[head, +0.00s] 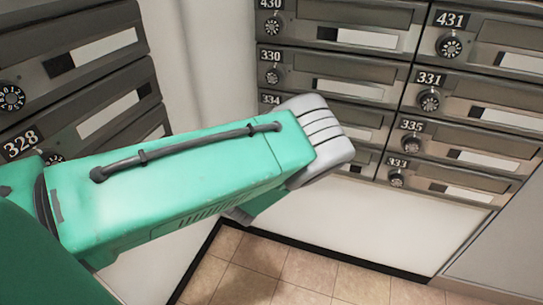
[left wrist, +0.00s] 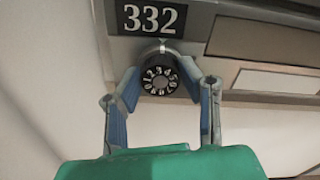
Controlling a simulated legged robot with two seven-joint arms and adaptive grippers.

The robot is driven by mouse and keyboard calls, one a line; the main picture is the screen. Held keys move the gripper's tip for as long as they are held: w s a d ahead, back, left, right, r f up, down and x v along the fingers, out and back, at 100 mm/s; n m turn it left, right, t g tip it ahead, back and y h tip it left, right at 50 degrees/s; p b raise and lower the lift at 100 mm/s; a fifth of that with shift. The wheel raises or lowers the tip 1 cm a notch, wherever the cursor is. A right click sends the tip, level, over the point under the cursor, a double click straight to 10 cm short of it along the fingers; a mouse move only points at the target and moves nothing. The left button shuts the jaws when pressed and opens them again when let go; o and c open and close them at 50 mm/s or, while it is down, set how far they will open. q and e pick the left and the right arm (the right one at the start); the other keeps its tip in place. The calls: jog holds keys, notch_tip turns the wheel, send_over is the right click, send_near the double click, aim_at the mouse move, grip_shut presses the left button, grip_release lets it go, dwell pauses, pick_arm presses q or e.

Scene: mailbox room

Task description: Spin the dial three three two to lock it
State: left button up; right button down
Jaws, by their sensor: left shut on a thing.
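The dial (left wrist: 159,81) of mailbox 332 is round and black with white numerals, and it shows in the left wrist view under the "332" plate (left wrist: 152,19). My left gripper (left wrist: 160,90) has one blue-padded finger on each side of the dial and is shut on it. In the head view my teal left arm reaches in from the left across the middle. Its body hides the 332 dial and the fingertips there. My right gripper is not in view.
Neighbouring mailboxes in the head view have similar dials, such as 330 (head: 272,76), 331 (head: 429,99), 335 (head: 411,143) and 333 (head: 396,178). Another mailbox bank (head: 100,60) stands at the left. White wall and tiled floor (head: 280,270) lie below.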

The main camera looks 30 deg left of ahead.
pick_arm(q)
jog(key=shift+s+d+f+m, duration=0.2)
jog(key=shift+f+m, duration=0.15)
jog(key=shift+m, duration=0.35)
jog(key=o, duration=1.1)
jog(key=shift+w, duration=0.15)
jog(key=shift+a+r, duration=0.1)
jog(key=v, duration=1.2)
